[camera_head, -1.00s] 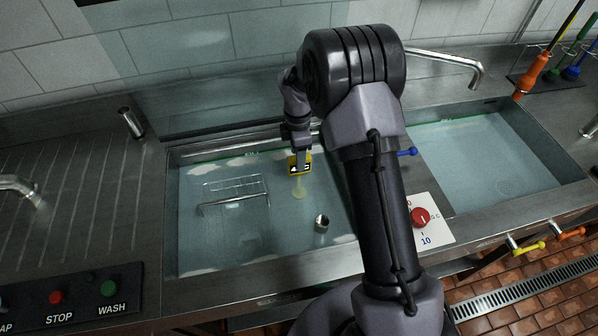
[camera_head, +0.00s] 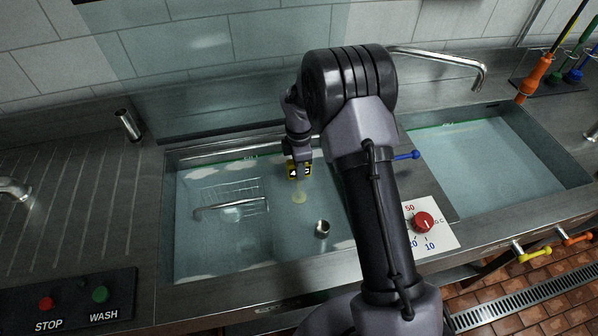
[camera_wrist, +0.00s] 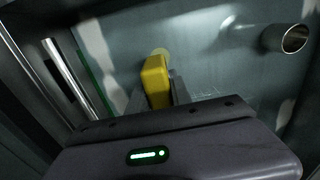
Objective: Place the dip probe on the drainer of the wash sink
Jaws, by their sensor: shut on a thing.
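The dip probe (camera_head: 299,171) is a yellow block with a black-and-white display, upright in my gripper (camera_head: 300,157) over the wash sink basin (camera_head: 205,250). A pale yellowish part shows below it at the water, blurred. In the wrist view the yellow probe (camera_wrist: 156,80) sits between the fingers of my gripper (camera_wrist: 160,95), which is shut on it. The drainer (camera_head: 75,190) is the grooved steel surface left of the basin, bare and well apart from the probe. My arm covers the basin's right side.
A wire rack (camera_head: 230,200) and a short metal standpipe (camera_head: 322,229) stand in the basin. A metal post (camera_head: 129,125) rises between drainer and basin. A tap (camera_head: 15,190) stands at far left. A button panel (camera_head: 70,300) lies in front, and a red dial (camera_head: 423,222) right of my arm.

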